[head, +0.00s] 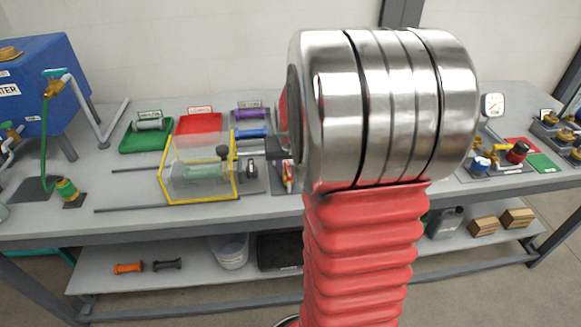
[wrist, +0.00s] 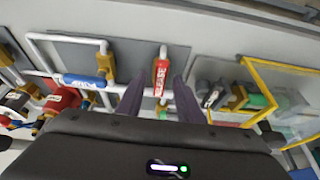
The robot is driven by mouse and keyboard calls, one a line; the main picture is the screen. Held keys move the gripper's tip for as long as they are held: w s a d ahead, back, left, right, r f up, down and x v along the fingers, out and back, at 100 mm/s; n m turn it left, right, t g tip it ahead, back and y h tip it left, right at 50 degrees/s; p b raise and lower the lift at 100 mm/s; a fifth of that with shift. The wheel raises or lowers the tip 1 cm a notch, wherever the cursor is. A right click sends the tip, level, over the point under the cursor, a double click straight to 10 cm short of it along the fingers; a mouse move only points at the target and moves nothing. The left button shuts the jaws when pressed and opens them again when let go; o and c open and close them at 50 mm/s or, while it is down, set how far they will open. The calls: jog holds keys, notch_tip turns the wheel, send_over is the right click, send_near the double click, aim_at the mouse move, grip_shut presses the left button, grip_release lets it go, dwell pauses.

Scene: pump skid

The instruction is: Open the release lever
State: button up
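The release lever (wrist: 161,78) is a short red handle with white lettering, on a pipe fitting in the wrist view. It stands along the pipe and shows between my two fingertips. My gripper (wrist: 159,84) is open, one dark finger on each side of the lever in the picture. I cannot tell whether either finger touches it. In the head view my gripper (head: 275,148) is a small dark shape left of my wrist, which hides much of the bench behind. A red and white piece (head: 288,177) below it may be the lever, partly hidden.
A blue-handled lever (wrist: 84,80) and a red fitting (wrist: 64,101) sit left of the release lever. A yellow-framed clear guard (head: 163,190) covers a green cylinder, close left of my gripper. Trays (head: 199,123) stand behind it. The bench front left (head: 60,222) is clear.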

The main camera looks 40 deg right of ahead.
jog(key=v, duration=1.3)
jog(key=shift+r, duration=0.4)
jog(key=shift+s, duration=0.1)
jog(key=s+a+n+t+y, duration=0.1)
jog(key=s+a+n, duration=0.2)
jog(key=a, duration=1)
jog(key=s+a+n+y, duration=0.1)
jog(key=s+a+n, duration=0.3)
jog(key=a, duration=0.9)
jog(key=s, duration=0.3)
jog(key=shift+s+a+t+y, duration=0.3)
jog(key=shift+t+y, duration=0.1)
